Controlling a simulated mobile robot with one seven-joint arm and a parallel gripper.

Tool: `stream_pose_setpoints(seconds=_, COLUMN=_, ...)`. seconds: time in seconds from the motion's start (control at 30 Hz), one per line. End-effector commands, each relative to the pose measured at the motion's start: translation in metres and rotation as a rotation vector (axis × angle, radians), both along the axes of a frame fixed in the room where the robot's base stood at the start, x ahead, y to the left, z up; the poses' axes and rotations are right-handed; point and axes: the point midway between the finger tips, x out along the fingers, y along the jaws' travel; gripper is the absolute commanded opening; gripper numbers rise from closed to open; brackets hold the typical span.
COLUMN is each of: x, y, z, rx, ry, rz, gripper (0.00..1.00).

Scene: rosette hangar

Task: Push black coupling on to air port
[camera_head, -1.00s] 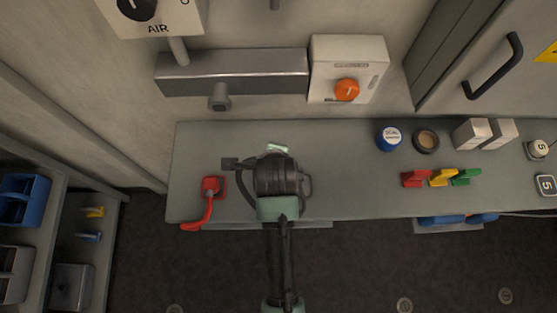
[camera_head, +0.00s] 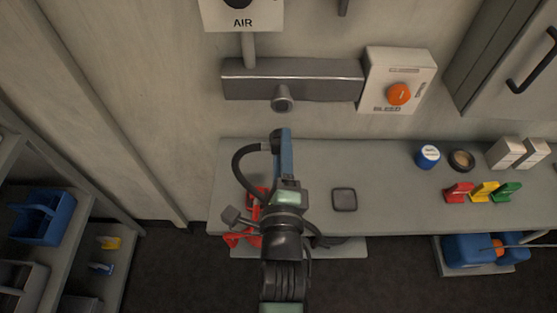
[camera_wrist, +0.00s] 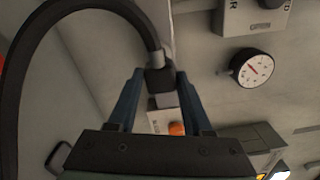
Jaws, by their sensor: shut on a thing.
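My gripper (camera_head: 282,133) points up the wall in the head view, its blue fingertips just below the air port (camera_head: 283,102). The port is a short round grey stub on the front of the grey manifold bar (camera_head: 315,82), under the AIR sign. In the wrist view my gripper (camera_wrist: 160,82) has its two blue fingers shut on the black coupling (camera_wrist: 159,80). A black hose (camera_wrist: 105,4) loops away from the coupling to the left. In the head view a gap shows between fingertips and port; the coupling is mostly hidden. I cannot make out the port in the wrist view.
The bench (camera_head: 385,190) holds a dark square pad (camera_head: 343,200), a blue tin (camera_head: 428,156) and red, yellow and green clips. A red item (camera_head: 243,238) is partly behind my arm. A white box with an orange knob (camera_head: 399,93) is right of the manifold. A gauge (camera_wrist: 250,68) shows in the wrist view.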

Motion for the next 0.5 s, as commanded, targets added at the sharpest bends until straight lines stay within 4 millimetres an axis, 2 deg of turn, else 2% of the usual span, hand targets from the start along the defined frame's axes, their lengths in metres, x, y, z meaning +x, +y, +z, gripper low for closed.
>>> stream_pose_setpoints(seconds=0.3, x=0.001, y=0.0, z=0.001, rx=0.0, ry=-0.001, rz=0.0, gripper=0.01)
stream_pose_setpoints(seconds=0.5, x=0.012, y=0.0, z=0.0, rx=0.0, ry=0.0, rz=0.0, gripper=0.01)
